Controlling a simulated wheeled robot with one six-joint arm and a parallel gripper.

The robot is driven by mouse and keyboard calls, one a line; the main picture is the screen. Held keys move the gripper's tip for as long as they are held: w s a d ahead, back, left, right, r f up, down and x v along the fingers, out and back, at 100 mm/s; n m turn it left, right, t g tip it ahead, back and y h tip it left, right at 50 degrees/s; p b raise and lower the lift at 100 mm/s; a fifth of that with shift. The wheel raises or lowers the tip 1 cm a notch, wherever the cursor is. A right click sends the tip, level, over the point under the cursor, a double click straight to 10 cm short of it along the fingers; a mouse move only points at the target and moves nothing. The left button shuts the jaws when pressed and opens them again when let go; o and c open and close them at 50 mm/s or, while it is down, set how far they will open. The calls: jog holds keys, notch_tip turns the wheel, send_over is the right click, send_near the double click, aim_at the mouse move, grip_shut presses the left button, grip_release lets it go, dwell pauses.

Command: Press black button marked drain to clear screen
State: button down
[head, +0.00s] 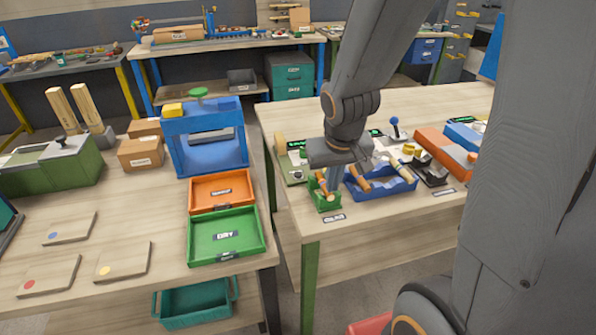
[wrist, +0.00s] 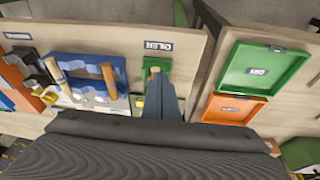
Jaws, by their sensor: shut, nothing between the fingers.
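I cannot make out a black button marked drain in either view; the labels are too small and my arm covers part of the bench. A small panel with a dark screen and green text (head: 297,145) stands left of my wrist in the head view. Another dark screen with green text (head: 375,132) shows behind my wrist. My gripper (head: 333,184) is shut and empty, pointing down over the right bench beside a green holder (head: 325,203). In the wrist view my gripper (wrist: 160,82) is shut near the same green holder (wrist: 152,65), which has a wooden piece in it.
A blue rack (head: 395,188) with wooden-handled tools stands right of the green holder. Orange (head: 443,152) and blue boxes lie farther right. An orange tray (head: 222,205) and a green tray (head: 225,249) sit on the left bench, across a gap.

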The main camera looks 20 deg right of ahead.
jog(key=w+a+r+t+y+p, duration=0.1)
jog(key=w+y+p, duration=0.1)
jog(key=w, duration=0.3)
jog(key=w+t+y+p, duration=0.1)
jog(key=w+y+p, duration=0.1)
jog(key=w, duration=0.4)
jog(key=w+a+r+m+t+y+p, duration=0.1)
jog(key=w+t+y+p, duration=0.1)
jog(key=w, duration=0.3)
jog(key=shift+w+a+r+p, duration=0.3)
jog(key=shift+a+r+p, duration=0.05)
jog(key=shift+p, duration=0.4)
jog(key=shift+f, duration=0.15)
jog(key=b, duration=0.9)
send_over(301, 175)
notch_tip(301, 175, down, 6)
jog(key=shift+s+r, duration=0.1)
jog(key=shift+s, duration=0.05)
jog(key=shift+f+b, duration=0.6)
jog(key=shift+f, duration=0.7)
jog(key=shift+f, duration=0.15)
